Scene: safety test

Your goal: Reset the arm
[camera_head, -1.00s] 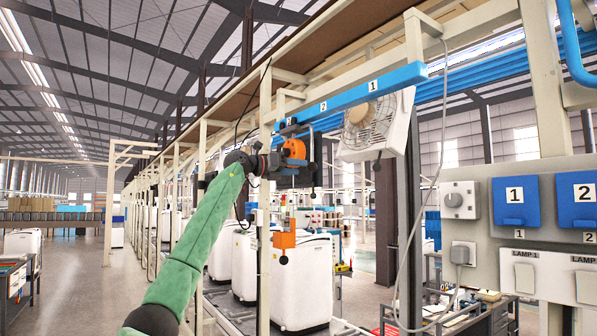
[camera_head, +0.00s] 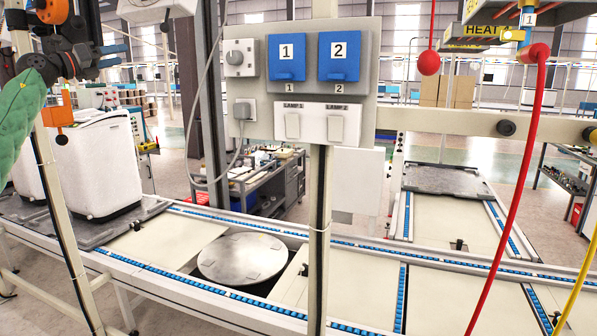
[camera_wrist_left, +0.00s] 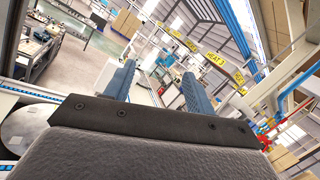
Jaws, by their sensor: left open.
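My left arm (camera_head: 18,110), in a green sleeve, comes in at the upper left of the head view. My left gripper (camera_head: 108,56) is at its end, dark and partly mixed up with orange hanging gear behind or beside it. In the left wrist view the two blue-grey fingers of my left gripper (camera_wrist_left: 158,82) stand apart with nothing between them. My right gripper is not in view.
A switch panel (camera_head: 308,70) with blue switches 1 and 2 stands on a post (camera_head: 319,230). White appliances (camera_head: 100,165) stand on a conveyor (camera_head: 180,240). A red cable (camera_head: 515,190) hangs at right. An orange box (camera_head: 57,117) hangs near my arm.

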